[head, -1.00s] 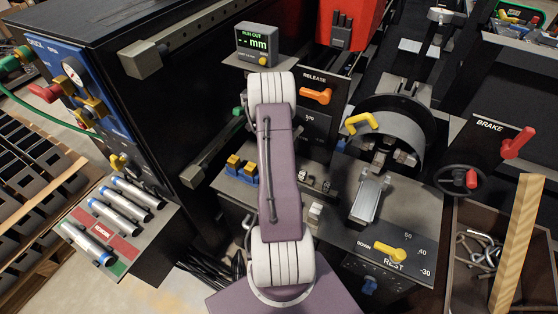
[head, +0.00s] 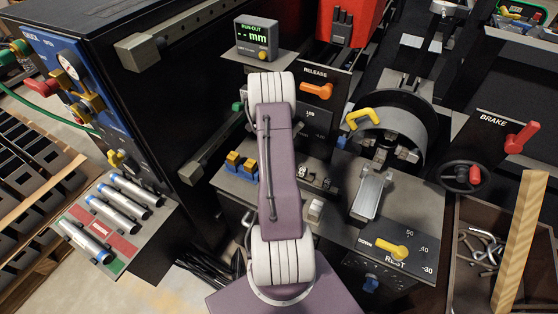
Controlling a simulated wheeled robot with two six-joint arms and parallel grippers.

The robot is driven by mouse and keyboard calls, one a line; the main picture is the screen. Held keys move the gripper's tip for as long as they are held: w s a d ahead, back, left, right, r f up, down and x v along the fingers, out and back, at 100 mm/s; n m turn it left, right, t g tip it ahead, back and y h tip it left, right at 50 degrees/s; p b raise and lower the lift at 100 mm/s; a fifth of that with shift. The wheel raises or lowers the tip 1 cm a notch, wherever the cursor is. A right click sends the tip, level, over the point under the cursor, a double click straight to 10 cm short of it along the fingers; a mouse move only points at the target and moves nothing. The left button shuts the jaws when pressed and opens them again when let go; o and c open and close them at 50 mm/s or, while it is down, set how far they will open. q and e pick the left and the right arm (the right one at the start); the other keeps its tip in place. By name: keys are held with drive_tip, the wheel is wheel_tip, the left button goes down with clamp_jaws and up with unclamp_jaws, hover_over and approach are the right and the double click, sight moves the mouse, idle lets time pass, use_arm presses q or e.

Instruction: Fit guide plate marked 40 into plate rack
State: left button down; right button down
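No plate with a readable 40 on it shows in the head view. The only 40 I can read is on the scale of the REST panel (head: 420,250), beside a yellow lever (head: 391,250). I cannot pick out the plate rack for sure; a wooden rack (head: 42,198) with rows of dark, square-looking pieces or slots stands at the left edge. One purple and white arm of mine rises through the middle of the view and covers part of the machine. Neither of my grippers shows.
A tray with several silver cylinders (head: 121,190) juts out at the lower left. A black cabinet with a blue panel (head: 75,80) stands behind it. A chuck-like drum (head: 395,120) is right of centre. A wooden bin (head: 460,285) with metal hooks and a wood bar (head: 522,240) is at lower right.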

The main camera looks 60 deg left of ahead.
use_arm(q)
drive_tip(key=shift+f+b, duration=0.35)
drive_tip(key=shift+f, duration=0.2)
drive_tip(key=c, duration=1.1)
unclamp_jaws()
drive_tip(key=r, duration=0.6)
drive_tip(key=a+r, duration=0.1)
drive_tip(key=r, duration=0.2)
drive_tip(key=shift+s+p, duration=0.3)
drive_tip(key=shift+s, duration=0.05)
